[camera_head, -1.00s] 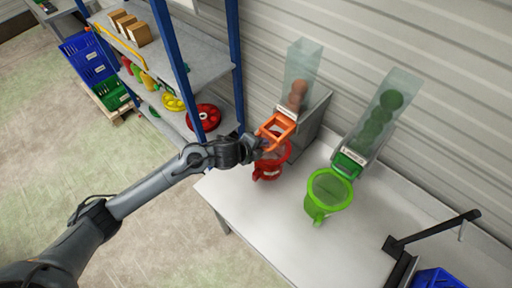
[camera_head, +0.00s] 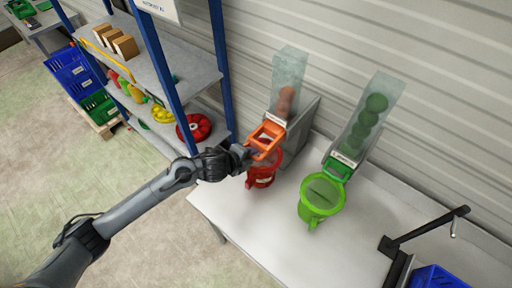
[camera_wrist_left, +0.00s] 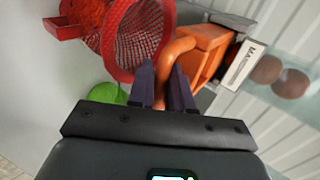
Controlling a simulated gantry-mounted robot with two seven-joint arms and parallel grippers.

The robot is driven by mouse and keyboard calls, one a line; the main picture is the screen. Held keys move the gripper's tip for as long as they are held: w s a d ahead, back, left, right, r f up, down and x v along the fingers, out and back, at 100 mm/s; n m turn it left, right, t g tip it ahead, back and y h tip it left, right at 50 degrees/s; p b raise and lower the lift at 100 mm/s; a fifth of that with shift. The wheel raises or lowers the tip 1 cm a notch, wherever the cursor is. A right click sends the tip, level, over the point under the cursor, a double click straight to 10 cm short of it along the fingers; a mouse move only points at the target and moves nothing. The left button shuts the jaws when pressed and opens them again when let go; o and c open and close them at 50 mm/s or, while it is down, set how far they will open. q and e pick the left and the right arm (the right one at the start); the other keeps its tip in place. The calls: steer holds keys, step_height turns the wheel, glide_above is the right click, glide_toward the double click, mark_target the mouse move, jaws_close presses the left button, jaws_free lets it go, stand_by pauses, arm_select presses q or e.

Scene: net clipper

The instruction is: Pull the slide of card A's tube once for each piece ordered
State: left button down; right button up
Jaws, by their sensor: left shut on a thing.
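The left clear tube (camera_head: 288,66) holds brown balls (camera_head: 285,103) low inside; they also show blurred in the wrist view (camera_wrist_left: 290,83). Its orange slide (camera_head: 265,139) sticks out at the bottom, above a red net basket (camera_head: 262,178). My left gripper (camera_head: 246,154) is shut on the slide's curved handle, between the fingers in the wrist view (camera_wrist_left: 168,68). The right clear tube (camera_head: 377,92) holds a stack of green balls with a green slide (camera_head: 337,170) over a green basket (camera_head: 321,196). The tube labels are too small or cut off to read fully. My right gripper is out of view.
A white table (camera_head: 270,237) carries both tubes and baskets. A blue-post shelf (camera_head: 170,75) with fruit and boxes stands to the left. A black stand (camera_head: 425,232) and a blue crate (camera_head: 438,277) are at the right. The table's front is clear.

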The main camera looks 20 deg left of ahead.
mark_target(270, 136)
arm_select(q)
steer(key=shift+w+d+f+b, duration=0.15)
steer(key=shift+w+b, duration=0.1)
steer(key=shift+w, duration=0.6)
steer(key=shift+w+d+b, duration=0.2)
steer(key=shift+w, duration=0.6)
steer(key=shift+w+d+f+b, duration=0.15)
steer(key=shift+w+b, duration=0.1)
steer(key=shift+w, duration=0.6)
steer(key=w+b, duration=0.1)
steer(key=w, duration=0.1)
steer(key=w+d, duration=0.1)
steer(key=w, duration=0.1)
steer(key=shift+w+d+b, duration=0.1)
steer(key=shift+w+b, duration=0.2)
steer(key=shift+b, duration=0.05)
steer(key=c, duration=1.4)
jaws_free()
steer(key=o, duration=0.3)
steer(key=shift+s+r, duration=0.1)
steer(key=shift+r, duration=0.1)
